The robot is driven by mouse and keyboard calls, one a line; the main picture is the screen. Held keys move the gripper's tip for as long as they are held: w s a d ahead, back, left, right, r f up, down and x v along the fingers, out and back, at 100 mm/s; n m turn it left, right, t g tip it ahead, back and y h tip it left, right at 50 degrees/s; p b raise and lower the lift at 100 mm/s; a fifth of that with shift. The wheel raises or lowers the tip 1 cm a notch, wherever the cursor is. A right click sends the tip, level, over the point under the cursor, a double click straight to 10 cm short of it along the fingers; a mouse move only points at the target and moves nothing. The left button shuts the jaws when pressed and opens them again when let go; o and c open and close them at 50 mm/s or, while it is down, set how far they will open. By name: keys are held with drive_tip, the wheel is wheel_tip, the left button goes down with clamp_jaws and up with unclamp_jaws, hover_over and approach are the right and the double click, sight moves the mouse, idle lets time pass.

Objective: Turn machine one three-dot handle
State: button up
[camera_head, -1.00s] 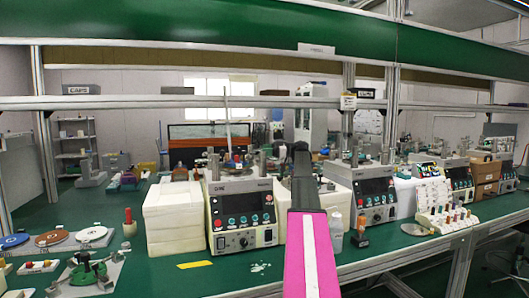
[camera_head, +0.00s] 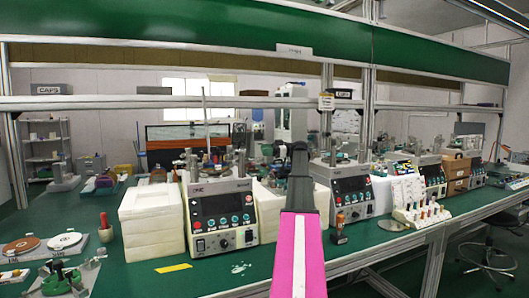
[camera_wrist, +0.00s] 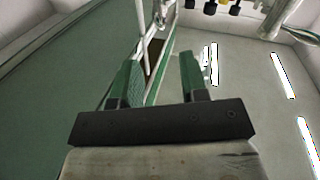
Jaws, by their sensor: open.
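I cannot tell which is machine one, and no three-dot mark can be made out on any handle. My pink arm rises between them, its dark end (camera_head: 300,160) upright in front of the bench. In the wrist view my gripper (camera_wrist: 158,75) has its two green fingers apart, with nothing between them.
White blocks (camera_head: 150,220) stand left of the near machine. A rack of small coloured-top pieces (camera_head: 421,213) and a small bottle (camera_head: 339,228) are at right. Discs (camera_head: 65,240) lie at far left. A green shelf beam (camera_head: 200,35) spans overhead. A yellow strip (camera_head: 173,268) lies on the bench.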

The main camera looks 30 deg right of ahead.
sight(243, 150)
drive_tip(key=shift+a+r, duration=0.1)
drive_tip(key=shift+a, duration=0.05)
drive_tip(key=c, duration=0.5)
drive_tip(key=s+a+r+h, duration=0.1)
drive_tip(key=a+h, duration=0.1)
drive_tip(key=s+a+r+m+h, duration=0.1)
drive_tip(key=a+h, duration=0.1)
drive_tip(key=a, duration=0.1)
drive_tip(key=s+a+r+m+h, duration=0.1)
drive_tip(key=a+h, duration=0.1)
drive_tip(key=shift+s+a+t, duration=0.1)
drive_tip(key=shift+a+t, duration=0.25)
drive_tip(key=shift+t, duration=0.05)
clamp_jaws()
drive_tip(key=s+a+r+m+h, duration=0.25)
drive_tip(key=s+r+h, duration=0.2)
drive_tip(key=h, duration=0.35)
drive_tip(key=shift+n+t, duration=0.35)
drive_tip(key=shift+t, duration=0.15)
drive_tip(key=x, duration=0.3)
drive_tip(key=w+x, duration=0.1)
drive_tip(key=x, duration=0.2)
drive_tip(key=d+x, duration=0.1)
drive_tip(key=x, duration=0.3)
drive_tip(key=shift+w+r, duration=0.2)
drive_tip(key=shift+r, duration=0.2)
drive_tip(key=shift+w+d+r, duration=0.1)
drive_tip(key=shift+w+d, duration=0.05)
drive_tip(key=shift+w, duration=0.3)
